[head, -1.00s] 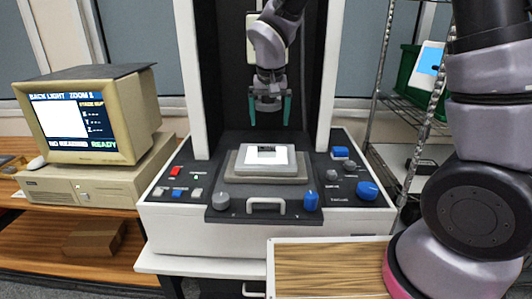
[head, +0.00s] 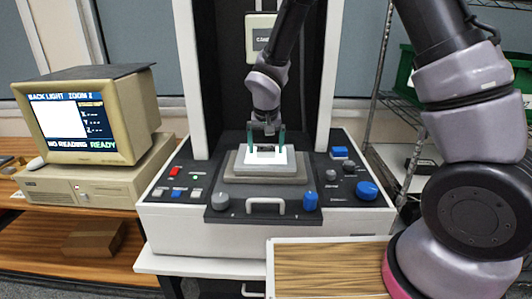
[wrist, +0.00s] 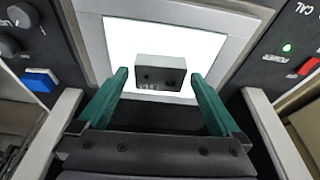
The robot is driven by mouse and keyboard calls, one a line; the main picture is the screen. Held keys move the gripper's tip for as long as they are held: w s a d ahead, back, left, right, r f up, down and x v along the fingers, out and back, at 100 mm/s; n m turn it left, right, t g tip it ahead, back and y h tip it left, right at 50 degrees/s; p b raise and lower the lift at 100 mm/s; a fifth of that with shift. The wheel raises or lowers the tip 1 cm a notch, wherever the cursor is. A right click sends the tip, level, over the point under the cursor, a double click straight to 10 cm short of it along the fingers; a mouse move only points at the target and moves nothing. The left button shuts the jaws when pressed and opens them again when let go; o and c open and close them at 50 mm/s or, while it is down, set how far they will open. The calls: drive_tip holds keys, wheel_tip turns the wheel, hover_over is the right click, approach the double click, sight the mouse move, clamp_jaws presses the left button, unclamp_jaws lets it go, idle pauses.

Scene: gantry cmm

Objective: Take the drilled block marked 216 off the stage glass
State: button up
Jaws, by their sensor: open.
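The drilled block (wrist: 161,71) is a small grey block with dark holes in its face. It stands on the bright, lit stage glass (wrist: 205,42); its marking is too small to read surely. In the head view the stage glass (head: 252,159) shows as a white square, with the block (head: 265,149) dark on it. My gripper (wrist: 160,88) has green fingers, spread apart and empty. In the wrist view the block appears between and just beyond the fingertips, with a gap on both sides. In the head view the gripper (head: 266,147) is low over the glass, at the block.
The machine's white uprights (head: 336,75) stand on both sides of my arm. Knobs, including a blue one (head: 367,190), and a front handle (head: 266,205) surround the stage. A monitor (head: 85,115) is at left. A wood-topped surface (head: 325,270) lies at front right.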

drive_tip(key=shift+r, duration=0.1)
drive_tip(key=c, duration=1.4)
